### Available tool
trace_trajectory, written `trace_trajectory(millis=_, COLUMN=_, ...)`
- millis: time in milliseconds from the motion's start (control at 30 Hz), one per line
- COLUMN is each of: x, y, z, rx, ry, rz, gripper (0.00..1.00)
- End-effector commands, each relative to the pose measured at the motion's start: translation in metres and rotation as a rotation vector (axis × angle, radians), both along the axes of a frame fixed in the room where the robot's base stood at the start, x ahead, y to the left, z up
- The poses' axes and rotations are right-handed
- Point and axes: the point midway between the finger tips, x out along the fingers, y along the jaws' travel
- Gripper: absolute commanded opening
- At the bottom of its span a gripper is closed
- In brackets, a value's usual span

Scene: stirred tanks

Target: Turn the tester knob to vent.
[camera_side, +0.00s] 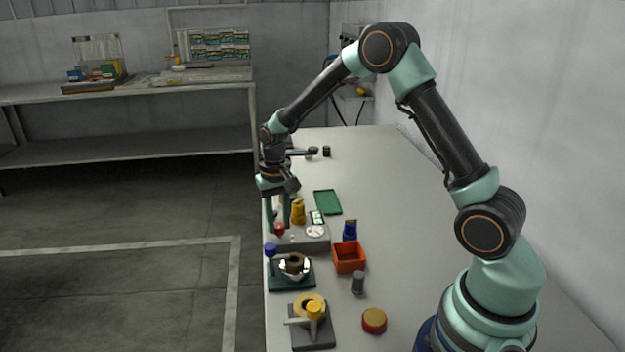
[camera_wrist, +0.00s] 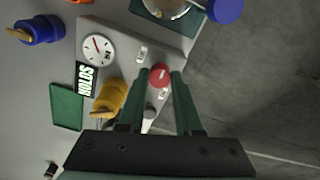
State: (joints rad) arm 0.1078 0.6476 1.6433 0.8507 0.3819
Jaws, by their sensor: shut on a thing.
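The tester is a grey box (camera_side: 317,244) on the bench's left side, with a round white dial (camera_wrist: 98,49) and a dark display with pale characters. Its red knob (camera_wrist: 160,74) has a pale mark on top and sits on the box's edge side, between two small white labels. I cannot read the labels, so which setting the mark points to is unclear. My gripper (camera_wrist: 160,78) reaches down over the tester, with a green finger on either side of the red knob, shut on it. In the side view the knob (camera_side: 279,229) shows partly between the fingers.
A yellow fitting (camera_side: 298,213) stands close beside my fingers. A green tray (camera_side: 327,202), blue fitting (camera_side: 350,231) and orange bin (camera_side: 349,258) are to the right. A teal base (camera_side: 291,283) with a metal dome and blue knob (camera_wrist: 225,10) is nearer. The bench's far right is clear.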

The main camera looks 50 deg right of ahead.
Motion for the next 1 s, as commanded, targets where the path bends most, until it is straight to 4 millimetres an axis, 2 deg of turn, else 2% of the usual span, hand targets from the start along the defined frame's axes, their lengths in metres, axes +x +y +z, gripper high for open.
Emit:
trace_trajectory(millis=267, x=0.0002, y=-0.0002, z=0.0009, rx=0.000, ry=0.000, rz=0.159, gripper=0.00)
trace_trajectory(millis=1000, x=0.0005, y=-0.0005, z=0.0016, rx=0.000, ry=-0.001, rz=0.854, gripper=0.00)
